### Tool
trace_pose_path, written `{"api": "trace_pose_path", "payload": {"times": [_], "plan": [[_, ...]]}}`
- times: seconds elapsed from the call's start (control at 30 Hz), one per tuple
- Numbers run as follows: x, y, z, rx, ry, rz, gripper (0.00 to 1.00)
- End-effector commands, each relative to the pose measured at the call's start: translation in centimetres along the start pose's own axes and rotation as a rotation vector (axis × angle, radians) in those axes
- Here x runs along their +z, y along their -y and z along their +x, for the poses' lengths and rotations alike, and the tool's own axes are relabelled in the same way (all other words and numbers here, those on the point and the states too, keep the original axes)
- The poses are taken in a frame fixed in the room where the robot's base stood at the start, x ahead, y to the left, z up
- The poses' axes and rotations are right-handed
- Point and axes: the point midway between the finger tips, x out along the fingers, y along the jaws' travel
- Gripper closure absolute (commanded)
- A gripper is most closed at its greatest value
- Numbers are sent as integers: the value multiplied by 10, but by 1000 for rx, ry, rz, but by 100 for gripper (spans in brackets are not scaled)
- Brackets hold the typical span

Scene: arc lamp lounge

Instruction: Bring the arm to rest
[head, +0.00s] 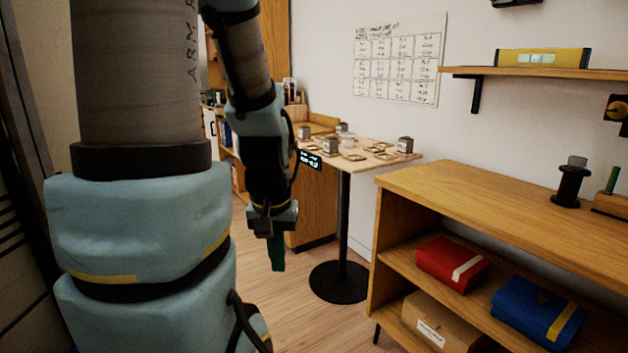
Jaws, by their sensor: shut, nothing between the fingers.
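My arm fills the left side of the head view, with its thick blue-grey links close to the camera. My gripper (277,252) hangs from the far end of the arm and points down, with dark green fingers. The fingers are together with nothing seen between them.
A small table (405,158) on a black post with a round base (339,283) holds several small grey-topped items. A wooden shelf unit (455,185) stands at right, with a red box (451,262), a blue box (537,308) and a cardboard box (437,322).

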Motion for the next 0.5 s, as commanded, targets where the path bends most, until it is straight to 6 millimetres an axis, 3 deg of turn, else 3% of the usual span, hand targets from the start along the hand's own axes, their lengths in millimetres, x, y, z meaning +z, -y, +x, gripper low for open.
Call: {"api": "trace_pose_path", "payload": {"times": [0.03,0.4,0.5], "plan": [[-3,0,-19,0,0,0,100],[-15,-1,-103,0,-2,0,100],[-17,-1,-116,0,-2,0,100]]}}
